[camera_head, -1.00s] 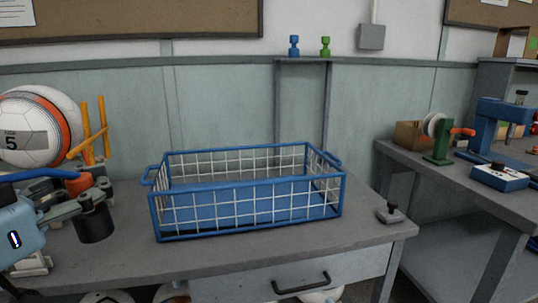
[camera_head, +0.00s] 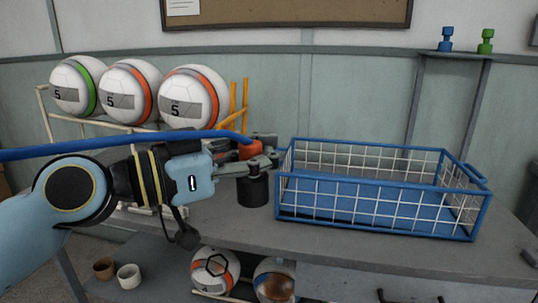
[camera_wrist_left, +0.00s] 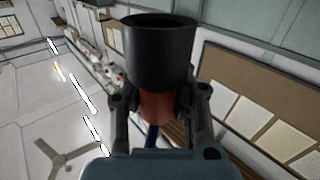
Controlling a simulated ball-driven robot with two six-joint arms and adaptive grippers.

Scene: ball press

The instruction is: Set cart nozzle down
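The cart nozzle has an orange-red body (camera_head: 249,150) with a wide black cylinder (camera_head: 253,190) below it. A blue hose (camera_head: 120,144) runs left from its top, over my left arm. My left gripper (camera_head: 262,163) comes from the left with its fingers on either side of the nozzle. In the left wrist view, the orange body (camera_wrist_left: 157,108) lies between the fingers, and the black cylinder (camera_wrist_left: 159,55) sticks out beyond them. The nozzle looks upright over the grey table (camera_head: 320,245), left of the basket. I cannot tell whether it touches the tabletop. My right gripper is not in view.
A blue wire basket (camera_head: 376,233) stands close right of the nozzle. Several footballs (camera_head: 128,90) sit on a rack behind the arm, beside orange posts (camera_head: 245,105). More balls (camera_head: 215,268) lie below the table. Bare tabletop shows in front of the basket.

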